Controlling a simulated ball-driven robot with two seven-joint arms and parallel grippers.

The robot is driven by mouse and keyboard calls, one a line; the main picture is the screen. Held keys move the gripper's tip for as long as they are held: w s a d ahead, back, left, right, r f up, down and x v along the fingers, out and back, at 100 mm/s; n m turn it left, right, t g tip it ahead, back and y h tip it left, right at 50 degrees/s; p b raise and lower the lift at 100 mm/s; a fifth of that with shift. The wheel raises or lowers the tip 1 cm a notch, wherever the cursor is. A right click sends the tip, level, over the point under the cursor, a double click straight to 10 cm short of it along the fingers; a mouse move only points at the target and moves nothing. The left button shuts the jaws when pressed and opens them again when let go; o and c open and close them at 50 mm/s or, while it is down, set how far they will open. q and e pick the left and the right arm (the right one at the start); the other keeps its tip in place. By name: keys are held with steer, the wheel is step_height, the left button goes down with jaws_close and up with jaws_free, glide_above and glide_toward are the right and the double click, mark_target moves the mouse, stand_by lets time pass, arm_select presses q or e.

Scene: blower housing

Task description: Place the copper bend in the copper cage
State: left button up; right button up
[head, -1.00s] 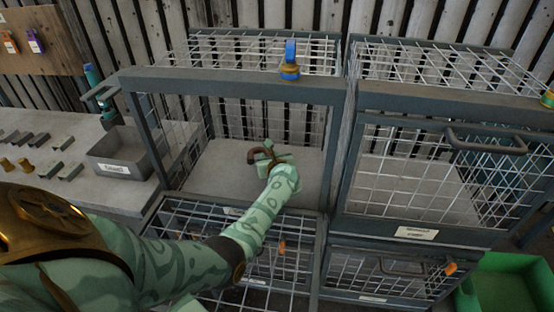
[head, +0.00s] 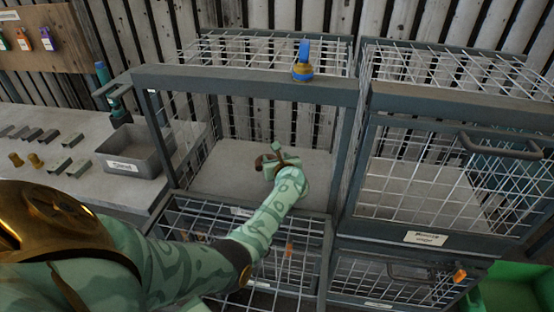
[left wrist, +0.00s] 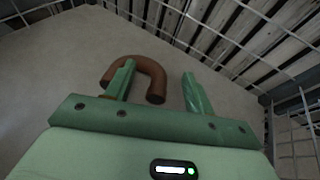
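The copper bend (head: 262,161) is a brown U-shaped tube inside the open upper-left wire cage (head: 218,183), over or on its grey floor. My left gripper (head: 280,161) reaches in through the open front, right at the bend. In the left wrist view the bend (left wrist: 150,68) lies beyond the fingers. My left gripper (left wrist: 158,88) has its fingers apart there; the left finger overlaps the bend, and one bend leg shows between the fingers, clear of the right one. I cannot tell whether the left finger touches it. My right gripper is not in view.
A blue and gold object (head: 303,65) sits on the cage's top front bar. A closed mesh cage (head: 425,190) stands at right, with more cages below. A grey labelled bin (head: 135,155) and small metal parts lie on the left bench. A green bin (head: 510,295) is at lower right.

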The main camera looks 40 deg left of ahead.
arm_select(q)
steer(key=shift+s+f, duration=0.25)
steer(key=shift+f, duration=0.15)
steer(key=shift+w+r+p, duration=0.1)
steer(key=shift+r+p, duration=0.25)
steer(key=shift+p, duration=0.05)
steer(key=s+d+r+p, duration=0.1)
steer(key=d+r+p, duration=0.1)
steer(key=p, duration=0.1)
steer(key=shift+s, duration=0.2)
steer(key=p+v, duration=0.4)
steer(key=v, duration=0.4)
steer(key=shift+s+d+r, duration=0.1)
steer(key=shift+s+d, duration=0.05)
steer(key=shift+d, duration=0.05)
steer(key=shift+s+d+p, duration=0.2)
steer(key=shift+d+p, duration=0.1)
